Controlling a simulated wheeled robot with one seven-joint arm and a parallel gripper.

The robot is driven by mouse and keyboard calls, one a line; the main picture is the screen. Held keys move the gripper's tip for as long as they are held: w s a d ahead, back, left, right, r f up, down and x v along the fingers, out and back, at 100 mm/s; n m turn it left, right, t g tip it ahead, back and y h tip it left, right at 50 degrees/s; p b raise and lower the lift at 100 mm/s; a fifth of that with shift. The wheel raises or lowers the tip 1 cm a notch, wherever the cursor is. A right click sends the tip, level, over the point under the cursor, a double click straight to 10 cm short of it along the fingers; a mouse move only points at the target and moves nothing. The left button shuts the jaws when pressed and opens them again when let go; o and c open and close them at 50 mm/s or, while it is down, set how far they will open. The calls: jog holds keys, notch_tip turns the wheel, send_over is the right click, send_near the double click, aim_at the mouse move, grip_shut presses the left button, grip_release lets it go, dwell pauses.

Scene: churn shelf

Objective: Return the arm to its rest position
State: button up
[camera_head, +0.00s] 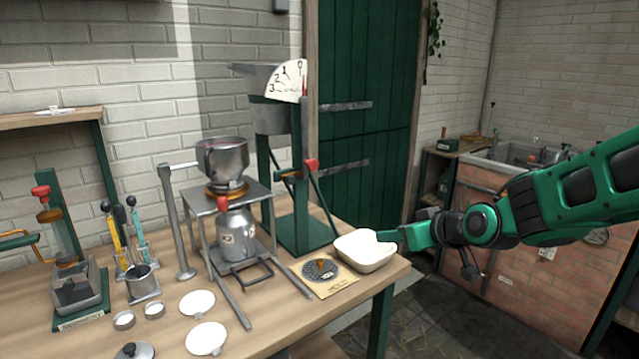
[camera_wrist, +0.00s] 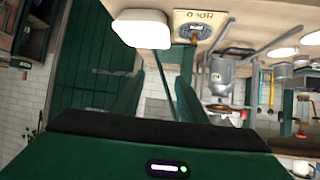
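My arm (camera_head: 585,190) reaches in from the right edge in the head view. My gripper (camera_head: 386,237) is at its end, beside the right rim of a white dish (camera_head: 365,253) at the table's front right corner. In the wrist view my gripper (camera_wrist: 161,78) shows two green fingers spread apart with nothing between them. The white dish (camera_wrist: 141,29) lies beyond the fingertips there, not between them. Whether a finger touches the dish's rim cannot be told.
The wooden table (camera_head: 270,325) holds a round dial plate (camera_head: 322,270), a metal can (camera_head: 236,235) under a stand, a green weighing scale (camera_head: 300,215) and white discs (camera_head: 206,338). A brick sink unit (camera_head: 530,225) stands behind my arm. The floor (camera_head: 440,320) right of the table looks clear.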

jog(key=s+d+f+m+g+h, duration=0.2)
jog(key=s+d+f, duration=0.1)
jog(key=s+d, duration=0.45)
jog(key=s+d+f+m+g+h, duration=0.2)
jog(key=s+d+m+g, duration=0.1)
jog(key=s+d, duration=0.5)
jog(key=s+d+m+g, duration=0.3)
jog(key=s, duration=0.7)
jog(key=s+d+f+m+g, duration=0.1)
jog(key=s+d+m+g, duration=0.1)
jog(key=s, duration=0.8)
jog(key=d+m, duration=0.1)
jog(key=d, duration=0.1)
jog(key=shift+s+d+g+h, duration=0.3)
jog(key=shift+g+h, duration=0.1)
jog(key=shift+w+f, duration=0.3)
jog(key=shift+w, duration=0.35)
